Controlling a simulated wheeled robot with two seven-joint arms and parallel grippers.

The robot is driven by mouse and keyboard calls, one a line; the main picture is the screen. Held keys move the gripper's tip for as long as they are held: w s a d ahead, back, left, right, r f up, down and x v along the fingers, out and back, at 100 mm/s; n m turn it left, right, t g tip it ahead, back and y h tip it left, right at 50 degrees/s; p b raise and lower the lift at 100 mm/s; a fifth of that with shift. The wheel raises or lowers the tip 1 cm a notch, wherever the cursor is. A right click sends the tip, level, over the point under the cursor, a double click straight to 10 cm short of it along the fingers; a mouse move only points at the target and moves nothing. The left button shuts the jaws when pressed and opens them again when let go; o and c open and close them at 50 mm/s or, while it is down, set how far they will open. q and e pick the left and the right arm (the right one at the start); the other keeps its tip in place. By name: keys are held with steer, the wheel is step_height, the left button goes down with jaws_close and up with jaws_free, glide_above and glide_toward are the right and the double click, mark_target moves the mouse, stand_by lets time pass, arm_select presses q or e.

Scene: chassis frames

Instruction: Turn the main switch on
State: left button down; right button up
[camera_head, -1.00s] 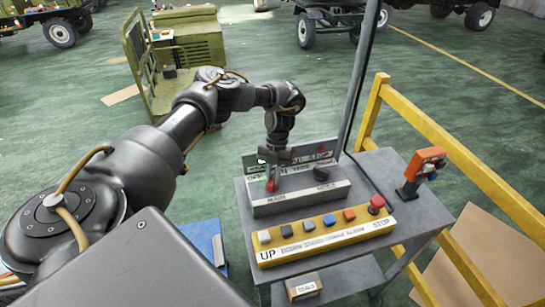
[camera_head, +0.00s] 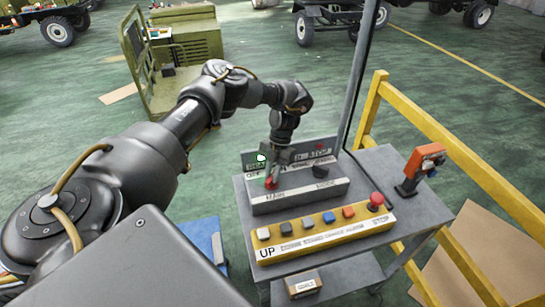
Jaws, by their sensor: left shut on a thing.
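The main switch (camera_head: 271,183) is a red handle above the MAIN label on a grey switch box (camera_head: 300,198), which stands on the grey cart. My left gripper (camera_head: 275,172) comes down from above and is shut on the red handle. Its fingers hide much of the handle, so I cannot tell the switch's exact position. A small bright green-white spot (camera_head: 261,157) shows on the panel left of the fingers. My right gripper is not in view.
A dark knob (camera_head: 320,171) sits above the MODE label. In front is a yellow button box (camera_head: 325,239) with a red STOP button (camera_head: 376,201). An orange device (camera_head: 425,160) is at the cart's right edge, near a yellow railing (camera_head: 440,140).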

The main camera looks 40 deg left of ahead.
arm_select(q)
steer(key=c, duration=1.4)
jaws_free()
steer(key=shift+o, duration=0.2)
steer(key=b+v, duration=0.2)
steer(key=v, duration=0.8)
steer(key=shift+r+b, duration=0.3)
steer(key=shift+r, duration=0.05)
steer(key=shift+w, duration=0.2)
